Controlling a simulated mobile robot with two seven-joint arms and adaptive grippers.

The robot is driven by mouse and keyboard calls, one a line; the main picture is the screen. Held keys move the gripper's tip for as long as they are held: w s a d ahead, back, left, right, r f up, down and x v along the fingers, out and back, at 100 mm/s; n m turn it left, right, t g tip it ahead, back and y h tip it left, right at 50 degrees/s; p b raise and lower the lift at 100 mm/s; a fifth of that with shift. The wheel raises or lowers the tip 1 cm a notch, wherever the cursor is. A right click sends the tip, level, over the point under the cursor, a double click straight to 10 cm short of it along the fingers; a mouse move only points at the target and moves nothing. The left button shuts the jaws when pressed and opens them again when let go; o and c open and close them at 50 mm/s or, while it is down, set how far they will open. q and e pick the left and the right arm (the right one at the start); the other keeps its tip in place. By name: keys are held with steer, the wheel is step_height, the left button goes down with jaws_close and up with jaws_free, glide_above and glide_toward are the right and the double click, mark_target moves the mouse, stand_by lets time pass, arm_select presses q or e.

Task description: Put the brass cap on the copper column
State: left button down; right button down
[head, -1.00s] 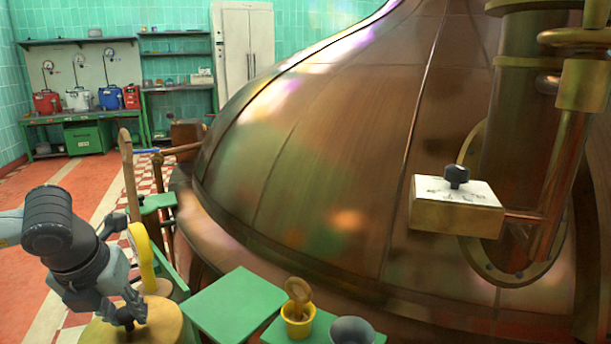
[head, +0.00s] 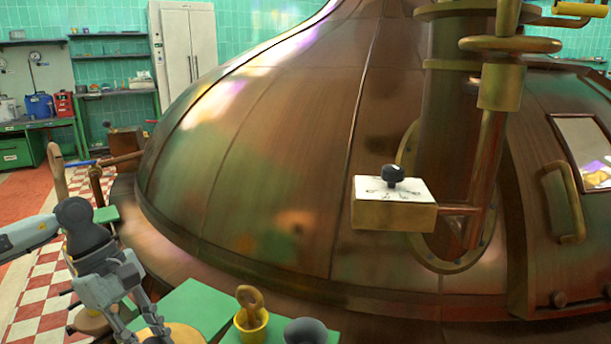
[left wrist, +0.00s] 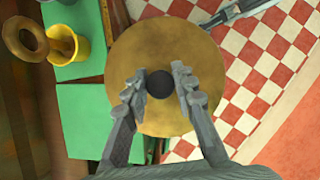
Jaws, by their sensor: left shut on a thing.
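The brass cap is a round brass disc with a black knob in the middle; it shows in the left wrist view (left wrist: 160,42) and partly at the bottom left of the head view (head: 187,335). My left gripper (left wrist: 160,86) is shut on its black knob, one finger on each side. In the head view my left gripper (head: 152,326) is low at the left, over the disc. A wide copper column (head: 450,130) rises at the right in front of the big copper dome, far from the gripper. My right gripper is not in view.
Green platforms (head: 200,305) stand right of my gripper, with a yellow cup (head: 251,330) holding a ring-shaped piece and a dark grey cup (head: 305,332). The copper dome (head: 260,170) fills the middle. A brass box (head: 392,216) with a black knob juts out.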

mark_target(196, 336)
arm_select(q)
steer(key=d+m+g+y, duration=0.1)
steer(key=m, duration=0.2)
steer(key=w+d+m+g+y, duration=0.1)
steer(key=d+m, duration=0.1)
steer(key=m, duration=0.2)
steer(key=d+m+y, duration=0.1)
steer(key=d+m, duration=0.1)
steer(key=m, duration=0.2)
steer(key=shift+w+d+r+g, duration=0.15)
steer(key=shift+d+r+g, duration=0.1)
steer(key=shift+g, duration=0.15)
steer(key=d+m+y, duration=0.1)
steer(key=m, duration=0.1)
steer(key=shift+w+d+m, duration=0.1)
steer(key=shift+m, duration=0.3)
steer(key=shift+d+r+m, duration=0.1)
steer(key=shift+d+m, duration=0.1)
steer(key=shift+m, duration=0.4)
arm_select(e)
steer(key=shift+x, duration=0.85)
arm_select(q)
steer(key=shift+f, duration=0.2)
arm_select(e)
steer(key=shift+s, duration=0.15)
arm_select(q)
steer(key=shift+r, duration=0.1)
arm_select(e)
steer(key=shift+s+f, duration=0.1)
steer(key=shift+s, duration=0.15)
